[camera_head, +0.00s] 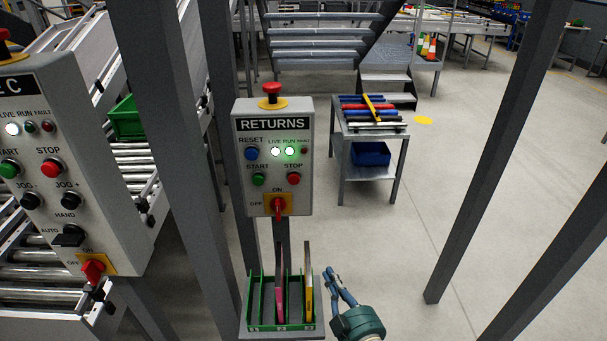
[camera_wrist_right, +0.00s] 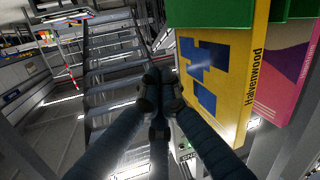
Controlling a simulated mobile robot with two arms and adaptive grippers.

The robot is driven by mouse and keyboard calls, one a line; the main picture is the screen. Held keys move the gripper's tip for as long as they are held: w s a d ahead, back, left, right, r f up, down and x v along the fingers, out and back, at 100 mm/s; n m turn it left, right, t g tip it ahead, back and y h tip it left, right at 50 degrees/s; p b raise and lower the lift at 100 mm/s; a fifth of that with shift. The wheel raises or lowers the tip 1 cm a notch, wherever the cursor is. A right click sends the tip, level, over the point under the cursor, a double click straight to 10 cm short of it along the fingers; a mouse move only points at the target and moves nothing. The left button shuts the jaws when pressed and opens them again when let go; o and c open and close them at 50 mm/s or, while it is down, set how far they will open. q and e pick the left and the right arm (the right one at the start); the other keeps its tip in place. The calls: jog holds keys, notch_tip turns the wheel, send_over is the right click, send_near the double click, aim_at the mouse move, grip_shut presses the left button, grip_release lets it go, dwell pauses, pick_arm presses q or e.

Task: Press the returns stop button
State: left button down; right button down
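The returns panel (camera_head: 304,118) is a grey box on a post, labelled RETURNS. Its red stop button (camera_head: 293,178) is at the right, beside the green start button (camera_head: 258,179). A white light and a green light are lit above. My right gripper (camera_head: 338,284) is below and to the right of the panel, apart from it, beside the green rack. In the right wrist view its fingers (camera_wrist_right: 158,90) meet at their tips with nothing between them. The stop button is not visible in that view. My left gripper is not in view.
Below the panel, a green rack (camera_head: 254,303) holds a pink book (camera_head: 280,295) and a yellow book (camera_head: 309,298); the yellow one (camera_wrist_right: 215,75) is close to my right fingers. Another control panel (camera_head: 100,150) stands at left. Steel posts flank the space; a tool cart (camera_head: 350,128) stands behind.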

aim_at(294, 180)
jog(key=a+r+n+t+y, duration=0.1)
jog(key=a+r+n+y, duration=0.3)
jog(key=r, duration=0.7)
jog(key=s+a+r+n+t+y+p, duration=0.1)
jog(key=a+r+n+y, duration=0.2)
jog(key=r+y, duration=0.3)
notch_tip(294, 180, up, 5)
jog(key=shift+s+a+n, duration=0.25)
jog(key=shift+a+n, duration=0.15)
jog(key=shift+a, duration=0.3)
jog(key=shift+w, duration=0.15)
jog(key=w+b, duration=0.3)
jog(key=w, duration=0.5)
jog(key=shift+w+b, duration=0.3)
jog(key=shift+w, duration=0.05)
jog(key=shift+d, duration=0.1)
